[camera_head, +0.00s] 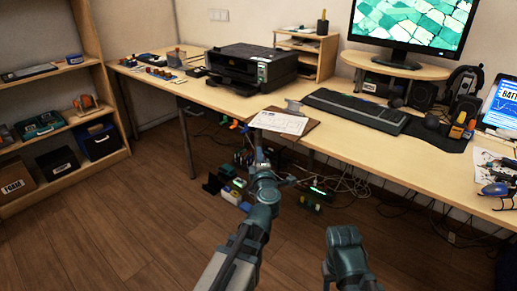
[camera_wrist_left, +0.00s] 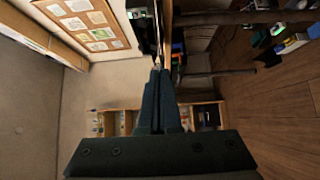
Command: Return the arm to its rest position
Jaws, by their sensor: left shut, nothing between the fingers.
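My left arm comes up from the bottom of the head view. My left gripper (camera_head: 259,140) is small there, close to the front edge of the desk (camera_head: 215,97). In the left wrist view the two dark fingers of the left gripper (camera_wrist_left: 157,72) lie together, shut with nothing between them. Part of my right arm shows at the bottom right of centre in the head view, but its fingers do not show.
A clipboard with paper (camera_head: 279,123) lies at the desk edge near the left gripper. A black printer (camera_head: 251,67) and a keyboard (camera_head: 357,109) stand behind. Cables and small devices (camera_head: 316,193) are under the desk. The wooden floor at left is clear, beside a shelf (camera_head: 62,128).

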